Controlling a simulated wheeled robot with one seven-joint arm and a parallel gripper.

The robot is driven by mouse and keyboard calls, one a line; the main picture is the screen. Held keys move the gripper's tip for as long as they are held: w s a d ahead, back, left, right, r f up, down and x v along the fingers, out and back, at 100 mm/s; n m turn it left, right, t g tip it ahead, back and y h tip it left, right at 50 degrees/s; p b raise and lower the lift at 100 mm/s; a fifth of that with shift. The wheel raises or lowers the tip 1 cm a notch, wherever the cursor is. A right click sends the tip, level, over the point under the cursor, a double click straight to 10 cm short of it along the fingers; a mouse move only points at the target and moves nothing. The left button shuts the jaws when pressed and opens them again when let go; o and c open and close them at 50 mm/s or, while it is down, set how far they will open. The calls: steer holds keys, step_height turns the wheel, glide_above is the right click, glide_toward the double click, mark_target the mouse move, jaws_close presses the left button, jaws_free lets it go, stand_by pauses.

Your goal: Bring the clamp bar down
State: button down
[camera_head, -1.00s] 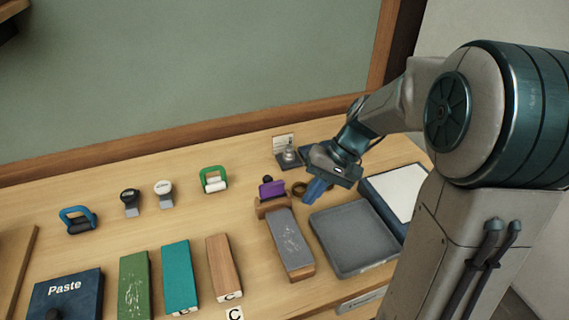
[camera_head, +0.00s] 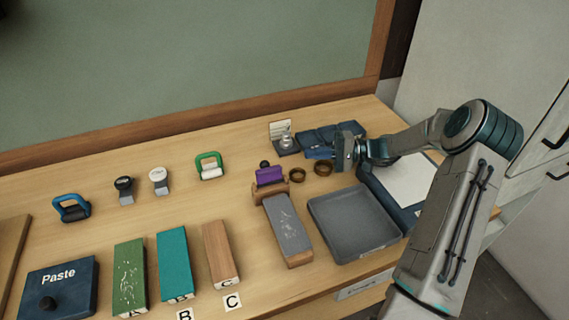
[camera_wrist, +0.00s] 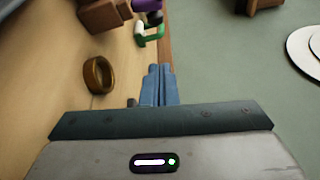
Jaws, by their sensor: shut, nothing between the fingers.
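A purple piece (camera_head: 269,175), which looks like the clamp bar, stands up at a brown wooden block (camera_head: 270,192). This block is at the back end of a long grey-topped block (camera_head: 286,228). Whether the bar is raised or lowered is hard to tell. My gripper (camera_head: 308,152) is to the right of and behind the purple piece, apart from it, with its blue fingers pointing left. In the wrist view the fingers (camera_wrist: 159,70) are together and empty; the purple piece (camera_wrist: 148,4) and wooden block (camera_wrist: 104,14) show at the top edge.
Two brass rings (camera_head: 297,174) (camera_head: 323,169) lie between the purple piece and my gripper. A small metal item on a dark base (camera_head: 285,146) stands behind. A grey tray (camera_head: 350,250) is in front right. Several coloured blocks and handled tools occupy the left.

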mark_target(267, 170)
steer(key=shift+a, duration=0.15)
steer(key=a+p, duration=0.1)
steer(key=a, duration=0.4)
steer(key=a+p, duration=0.2)
steer(key=a, duration=0.3)
steer(key=shift+w+a+f, duration=0.15)
steer(key=shift+w+f, duration=0.05)
steer(key=s, duration=0.1)
steer(key=s+d, duration=0.1)
steer(key=s+p, duration=0.1)
steer(key=shift+s+d+r, duration=0.1)
steer(key=shift+d+r, duration=0.2)
steer(key=shift+s, duration=0.25)
steer(key=shift+d+f, duration=0.15)
steer(key=shift+d, duration=0.05)
